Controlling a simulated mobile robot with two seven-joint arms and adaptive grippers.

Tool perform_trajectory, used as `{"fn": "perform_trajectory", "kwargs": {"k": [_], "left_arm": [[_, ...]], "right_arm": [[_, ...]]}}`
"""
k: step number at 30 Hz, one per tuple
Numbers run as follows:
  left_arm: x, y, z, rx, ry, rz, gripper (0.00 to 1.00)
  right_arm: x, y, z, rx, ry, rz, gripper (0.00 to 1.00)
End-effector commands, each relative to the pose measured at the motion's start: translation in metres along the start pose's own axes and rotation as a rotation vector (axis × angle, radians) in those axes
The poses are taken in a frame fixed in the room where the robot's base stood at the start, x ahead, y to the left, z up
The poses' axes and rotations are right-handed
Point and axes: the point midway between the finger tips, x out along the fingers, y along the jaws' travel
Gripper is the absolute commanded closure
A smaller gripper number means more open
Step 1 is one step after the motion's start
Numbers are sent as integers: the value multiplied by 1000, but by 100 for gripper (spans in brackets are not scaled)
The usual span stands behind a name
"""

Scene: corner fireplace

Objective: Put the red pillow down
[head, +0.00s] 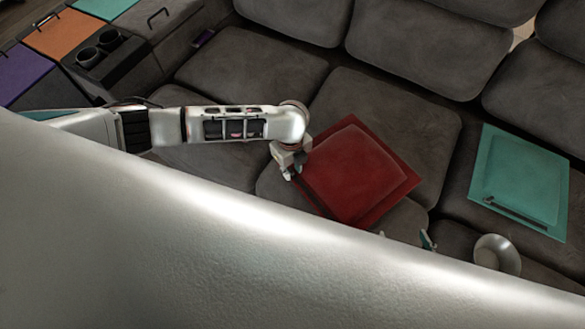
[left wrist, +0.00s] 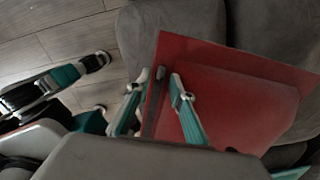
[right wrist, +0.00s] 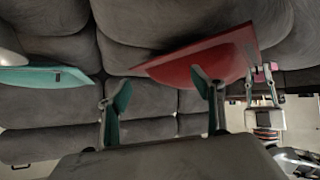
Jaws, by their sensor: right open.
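The red pillow (head: 355,170) is over the grey sofa seat, tilted in the right wrist view (right wrist: 205,60). My left gripper (head: 288,162) is at its left edge. In the left wrist view my left gripper's teal fingers (left wrist: 158,95) are partly closed, one on each side of the pillow's edge (left wrist: 225,95). My right gripper (right wrist: 165,90) is open with nothing between its fingers. One of its fingers overlaps the pillow in the right wrist view; I cannot tell if they touch. In the head view my own body hides most of the right gripper (head: 428,240).
A teal pillow (head: 522,178) lies on the seat to the right. The grey sofa (head: 385,100) has backrests behind. Coloured boxes (head: 70,35) and a cup holder console (head: 105,52) stand at the upper left. Wooden floor (left wrist: 80,40) shows in the left wrist view.

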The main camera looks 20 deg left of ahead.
Motion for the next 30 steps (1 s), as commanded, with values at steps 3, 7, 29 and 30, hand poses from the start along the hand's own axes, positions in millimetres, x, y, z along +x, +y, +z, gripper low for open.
{"fn": "perform_trajectory", "kwargs": {"k": [3, 7, 29, 30], "left_arm": [[-14, -2, 1, 1, -2, -4, 78], [-39, -2, 2, 0, -3, -6, 78], [-106, -7, -44, -90, 96, -74, 78], [-102, -10, -60, -131, 135, -106, 78]], "right_arm": [[-2, 0, -3, 2, 0, -2, 34], [-6, -1, -12, 9, 7, -5, 34], [-20, 0, -32, 15, 11, -8, 34], [-20, 0, -32, 15, 13, -7, 34]]}}
